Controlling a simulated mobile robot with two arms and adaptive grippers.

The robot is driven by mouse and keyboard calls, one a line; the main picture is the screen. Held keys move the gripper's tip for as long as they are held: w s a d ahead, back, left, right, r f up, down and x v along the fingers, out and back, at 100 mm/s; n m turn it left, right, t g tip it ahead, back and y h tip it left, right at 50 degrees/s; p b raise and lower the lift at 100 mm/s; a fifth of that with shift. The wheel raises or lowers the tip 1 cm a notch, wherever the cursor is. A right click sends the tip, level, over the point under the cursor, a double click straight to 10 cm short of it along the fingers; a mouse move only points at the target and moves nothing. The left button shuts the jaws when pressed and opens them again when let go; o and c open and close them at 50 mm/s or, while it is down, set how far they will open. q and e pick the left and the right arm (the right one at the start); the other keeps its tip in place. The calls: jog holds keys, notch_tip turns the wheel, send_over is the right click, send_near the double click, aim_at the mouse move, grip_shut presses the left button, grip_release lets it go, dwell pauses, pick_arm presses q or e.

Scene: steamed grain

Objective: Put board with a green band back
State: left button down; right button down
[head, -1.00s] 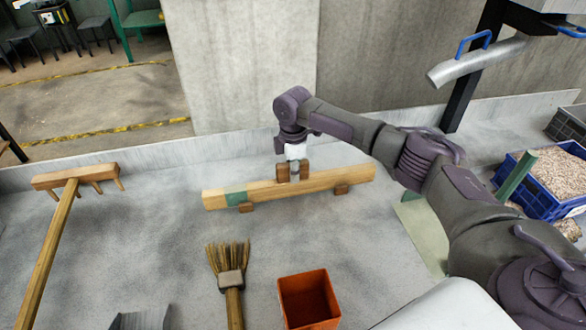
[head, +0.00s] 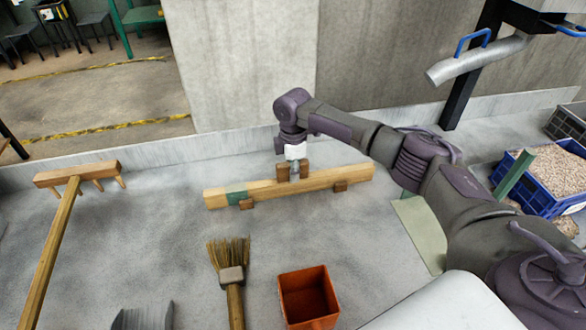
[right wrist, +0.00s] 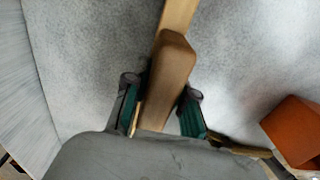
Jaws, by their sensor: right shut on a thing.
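The wooden board with a green band (head: 262,189) is a long pale beam low over the grey surface, near the foot of the concrete wall. Its green band (head: 237,198) is near its left end, and small brown blocks show along its front side. My right gripper (head: 293,171) comes down from above at the board's middle and is shut on its upright wooden grip. In the right wrist view that rounded wooden grip (right wrist: 170,70) lies between the green-padded fingers. I cannot tell whether the board touches the surface. My left gripper is not in view.
A wooden rake (head: 76,175) lies at the left. A straw brush (head: 231,270) and an orange bin (head: 308,297) are in front. A blue crate of grain (head: 543,192) stands at the right. A low pale curb (head: 130,158) runs behind the board.

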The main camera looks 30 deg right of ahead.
jog(key=shift+f, duration=0.25)
dwell(0.4)
jog(key=c, duration=0.9)
grip_release()
jog(key=shift+o, duration=0.2)
jog(key=shift+f, duration=0.1)
notch_tip(320, 180, up, 12)
jog(key=shift+r, duration=0.1)
